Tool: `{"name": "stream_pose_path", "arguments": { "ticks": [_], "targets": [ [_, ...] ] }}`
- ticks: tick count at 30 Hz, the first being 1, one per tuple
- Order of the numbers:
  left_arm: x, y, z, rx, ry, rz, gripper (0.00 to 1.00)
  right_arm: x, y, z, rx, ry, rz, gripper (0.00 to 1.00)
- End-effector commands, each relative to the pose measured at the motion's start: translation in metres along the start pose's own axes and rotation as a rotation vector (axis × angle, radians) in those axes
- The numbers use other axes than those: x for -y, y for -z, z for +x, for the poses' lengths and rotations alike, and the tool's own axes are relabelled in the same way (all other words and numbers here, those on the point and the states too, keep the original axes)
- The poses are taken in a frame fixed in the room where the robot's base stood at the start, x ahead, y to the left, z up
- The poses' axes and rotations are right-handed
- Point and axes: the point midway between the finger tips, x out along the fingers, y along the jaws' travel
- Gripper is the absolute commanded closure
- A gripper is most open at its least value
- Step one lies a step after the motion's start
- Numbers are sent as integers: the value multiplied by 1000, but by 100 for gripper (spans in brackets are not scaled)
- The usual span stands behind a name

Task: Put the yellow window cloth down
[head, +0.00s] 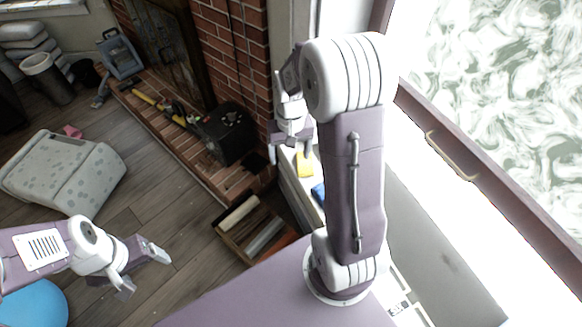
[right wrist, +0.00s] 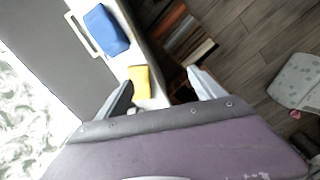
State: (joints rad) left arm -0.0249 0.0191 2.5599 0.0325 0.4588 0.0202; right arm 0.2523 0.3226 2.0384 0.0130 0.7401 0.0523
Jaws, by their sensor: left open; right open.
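The yellow window cloth (head: 305,164) lies on the white window sill (head: 296,190), just below my right gripper (head: 290,146) in the head view. In the right wrist view the yellow cloth (right wrist: 141,79) lies flat on the light sill, beyond and between the open fingers of my right gripper (right wrist: 163,88). The fingers look apart from the cloth and hold nothing. My left gripper (head: 146,268) is open and empty above the wooden floor at the lower left, far from the cloth.
A blue cloth or sponge (right wrist: 106,30) lies on the sill beside the yellow one. Below is a wooden crate (head: 232,237). A black box (head: 226,133) stands on the brick hearth (head: 180,140). A spotted grey pouf (head: 65,172) stands left. The window is at right.

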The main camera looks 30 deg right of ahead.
Motion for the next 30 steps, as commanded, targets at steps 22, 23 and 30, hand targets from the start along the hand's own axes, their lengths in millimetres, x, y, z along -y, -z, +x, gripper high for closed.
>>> {"name": "stream_pose_path", "arguments": {
  "ticks": [22, 23, 30],
  "targets": [
    [-1, 4, -36, 0, 0, 0, 22, 56, -119, -27, -59, 29, -290, 22],
    [-1, 5, -47, 0, 0, 0, 22, 56, -118, -38, -59, 29, -290, 22],
    [-2, 8, -80, -1, 0, 0, 17, 57, -117, -71, -59, 29, -290, 22]
  ]
}}
